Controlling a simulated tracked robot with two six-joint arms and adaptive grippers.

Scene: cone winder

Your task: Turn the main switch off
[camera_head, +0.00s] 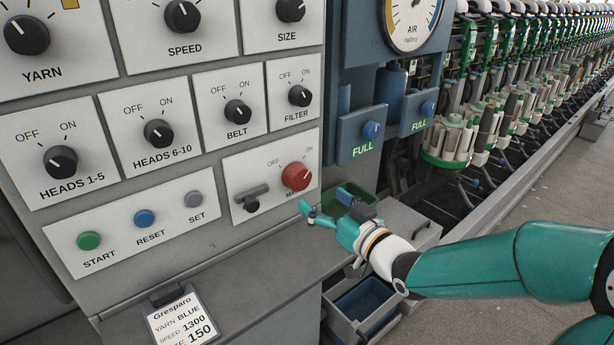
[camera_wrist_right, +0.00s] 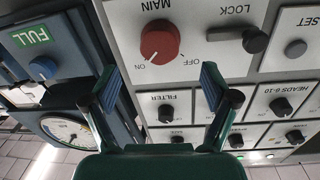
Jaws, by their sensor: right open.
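The red main switch (camera_head: 296,176) is a round knob on the grey panel, with OFF and ON labels above it. It also shows in the right wrist view (camera_wrist_right: 160,40), where its pale mark points toward ON. Beside it is the grey lock lever (camera_head: 252,195) with a black knob, which shows in the right wrist view (camera_wrist_right: 232,36) too. My right gripper (camera_head: 324,206) is open and empty, below and right of the red knob in the head view. In the wrist view its fingers (camera_wrist_right: 161,82) are spread apart, clear of the knob. My left gripper is not in view.
Several black knobs, including FILTER (camera_head: 300,96) and BELT (camera_head: 237,112), sit above the main switch. Blue boxes with FULL labels (camera_head: 362,148) and a gauge (camera_head: 412,22) stand at the right. A blue bin (camera_head: 362,306) is below. A ledge (camera_head: 215,265) runs under the panel.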

